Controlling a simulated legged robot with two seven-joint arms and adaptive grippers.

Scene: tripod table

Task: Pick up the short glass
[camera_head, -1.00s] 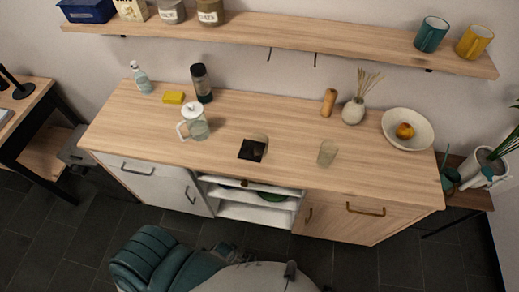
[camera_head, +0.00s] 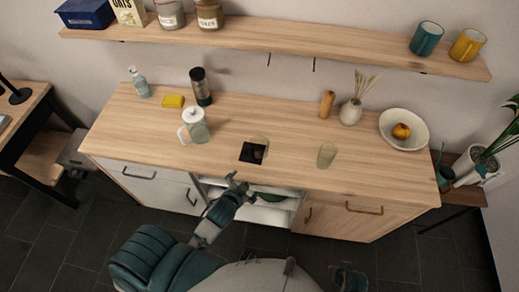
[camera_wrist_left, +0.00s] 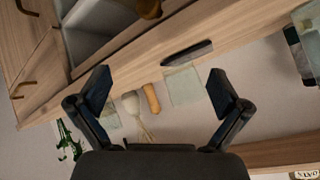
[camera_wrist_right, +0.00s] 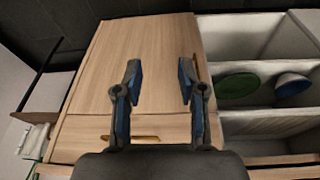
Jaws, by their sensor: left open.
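Two clear glasses stand on the wooden counter (camera_head: 290,172). One glass (camera_head: 260,147) is at the black square coaster (camera_head: 248,153); its outline is faint. The other glass (camera_head: 327,155) stands to its right. Which is the short glass is hard to tell. In the left wrist view, a glass (camera_wrist_left: 184,86) beside the dark coaster (camera_wrist_left: 187,53) shows between the fingers, farther off; the second glass (camera_wrist_left: 108,119) is partly behind the left finger. My left gripper (camera_head: 238,181) is open and empty at the counter's front edge, short of the coaster. My right gripper (camera_wrist_right: 157,78) is open and empty, low before the cabinet.
A glass pitcher (camera_head: 195,126), dark bottle (camera_head: 201,87) and yellow sponge (camera_head: 173,101) are on the left. A wooden mill (camera_head: 326,104), reed vase (camera_head: 351,112) and white bowl (camera_head: 398,118) stand at the back right. A wall shelf (camera_head: 300,42) hangs above. Open shelves (camera_wrist_right: 250,82) lie below the counter.

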